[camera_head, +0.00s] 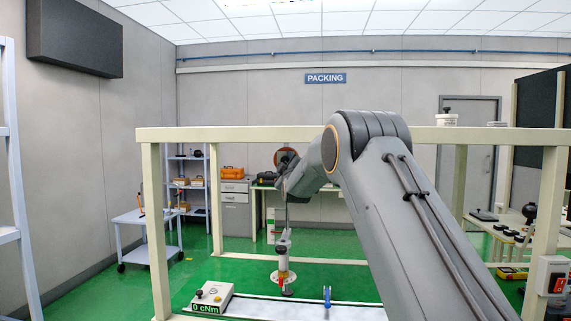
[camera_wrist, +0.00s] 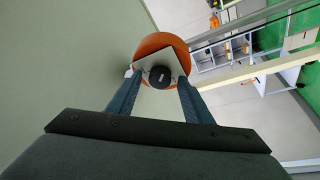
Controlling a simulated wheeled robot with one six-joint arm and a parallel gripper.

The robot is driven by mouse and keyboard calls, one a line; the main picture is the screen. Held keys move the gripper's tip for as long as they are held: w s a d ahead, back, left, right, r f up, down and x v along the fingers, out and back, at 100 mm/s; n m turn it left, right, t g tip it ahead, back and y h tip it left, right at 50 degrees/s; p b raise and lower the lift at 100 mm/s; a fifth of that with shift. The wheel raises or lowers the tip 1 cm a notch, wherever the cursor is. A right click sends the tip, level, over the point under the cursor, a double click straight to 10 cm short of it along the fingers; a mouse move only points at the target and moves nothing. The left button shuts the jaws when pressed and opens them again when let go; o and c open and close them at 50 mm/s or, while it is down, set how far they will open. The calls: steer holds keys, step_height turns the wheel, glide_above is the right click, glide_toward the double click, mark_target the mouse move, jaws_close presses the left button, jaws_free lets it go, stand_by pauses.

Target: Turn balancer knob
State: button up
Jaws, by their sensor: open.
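The balancer is a round orange-brown housing (camera_wrist: 166,45) with a pale angled plate on its face in the wrist view. A round black knob (camera_wrist: 160,76) with a small light mark sits on that plate. My gripper (camera_wrist: 158,82) is open, with one blue-grey finger on each side of the knob; I cannot tell whether either touches it. In the head view the balancer (camera_head: 287,157) hangs near the frame's top beam, partly hidden by my wrist.
A cream frame (camera_head: 230,135) surrounds the spot, its top beam close to my arm. A box reading "0 cNm" (camera_head: 210,297) and a blue clamp-like piece (camera_head: 327,296) are at the pale bench (camera_head: 255,308).

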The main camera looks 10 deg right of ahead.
steer(key=c, duration=1.1)
steer(key=shift+o, duration=0.2)
